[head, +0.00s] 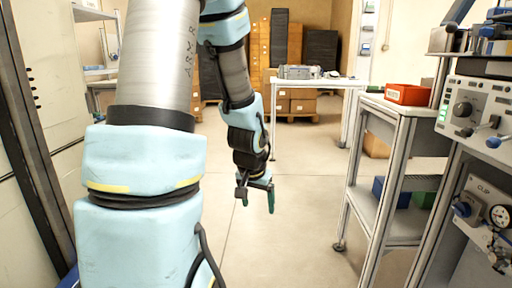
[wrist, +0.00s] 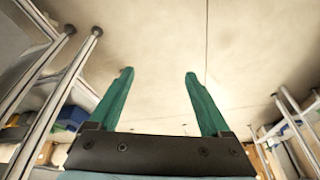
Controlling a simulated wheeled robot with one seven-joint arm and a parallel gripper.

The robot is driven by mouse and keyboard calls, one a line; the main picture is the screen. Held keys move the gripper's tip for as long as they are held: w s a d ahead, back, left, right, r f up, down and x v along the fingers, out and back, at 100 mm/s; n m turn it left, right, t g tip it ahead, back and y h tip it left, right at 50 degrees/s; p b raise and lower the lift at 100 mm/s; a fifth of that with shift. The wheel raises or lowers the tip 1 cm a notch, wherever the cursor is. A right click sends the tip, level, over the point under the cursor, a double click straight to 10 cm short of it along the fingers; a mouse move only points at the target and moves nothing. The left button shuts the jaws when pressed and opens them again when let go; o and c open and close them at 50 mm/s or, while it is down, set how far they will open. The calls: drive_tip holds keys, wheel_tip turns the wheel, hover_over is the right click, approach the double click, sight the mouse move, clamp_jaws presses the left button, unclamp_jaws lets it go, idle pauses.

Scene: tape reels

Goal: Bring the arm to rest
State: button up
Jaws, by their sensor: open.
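My arm rises large on the left of the head view, bends at the top and hangs down in the middle. My gripper (head: 258,200) is at its lower end, above bare floor. In the wrist view my gripper (wrist: 158,75) shows two green fingers set wide apart with nothing between them. It is open and empty, and touches nothing that I can see.
A grey trolley (head: 397,107) with a red bin (head: 408,94) stands to the right, beside a machine panel (head: 480,108). A white table (head: 318,82) and stacked boxes (head: 298,103) are at the back. The concrete floor (head: 300,180) in the middle is clear.

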drive_tip(key=s+a+r+n+g+y, duration=0.15)
drive_tip(key=s+a+r+n, duration=0.25)
drive_tip(key=s+a, duration=0.4)
wheel_tip(320, 180, up, 21)
drive_tip(key=s+p, duration=0.1)
drive_tip(key=p, duration=2)
drive_tip(key=shift+d+m, duration=0.3)
drive_tip(key=shift+d, duration=0.1)
drive_tip(key=shift+f+g+h, duration=0.15)
drive_tip(key=shift+g+h, duration=0.1)
